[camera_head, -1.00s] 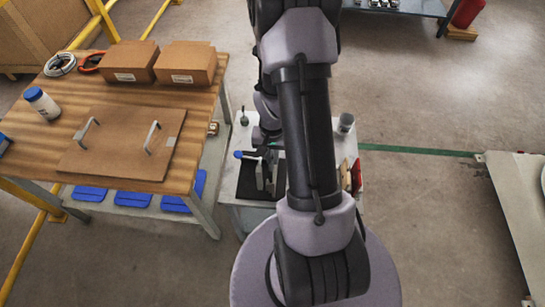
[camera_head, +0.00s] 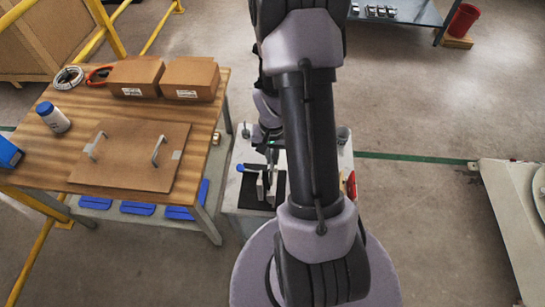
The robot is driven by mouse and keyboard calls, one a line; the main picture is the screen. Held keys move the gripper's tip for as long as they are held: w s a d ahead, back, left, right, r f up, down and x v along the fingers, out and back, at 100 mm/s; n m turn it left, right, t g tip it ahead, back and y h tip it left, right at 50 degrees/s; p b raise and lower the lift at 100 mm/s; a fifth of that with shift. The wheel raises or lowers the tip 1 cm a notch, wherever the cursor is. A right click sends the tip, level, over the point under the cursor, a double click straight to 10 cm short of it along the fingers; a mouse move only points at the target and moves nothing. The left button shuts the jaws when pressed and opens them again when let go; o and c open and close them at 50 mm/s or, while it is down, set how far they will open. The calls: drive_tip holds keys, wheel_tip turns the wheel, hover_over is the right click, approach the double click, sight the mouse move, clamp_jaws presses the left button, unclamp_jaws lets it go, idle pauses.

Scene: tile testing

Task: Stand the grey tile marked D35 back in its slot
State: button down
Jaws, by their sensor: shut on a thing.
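My gripper (camera_head: 268,150) is low over the small light grey stand (camera_head: 229,190), partly hidden by my own arm. It is shut on a thin grey tile (camera_head: 261,186), which is upright or nearly so above the black mat (camera_head: 247,193). The tile is small in the picture and no D35 marking can be read. The slot cannot be made out, and I cannot tell whether the tile touches anything beneath it. A blue-knobbed lever (camera_head: 242,168) is beside the tile on its left.
A red item (camera_head: 351,185) is on the stand's right side. Floor is free between the stand and the pale table (camera_head: 500,190).

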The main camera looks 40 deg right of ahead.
drive_tip(key=shift+r, duration=0.5)
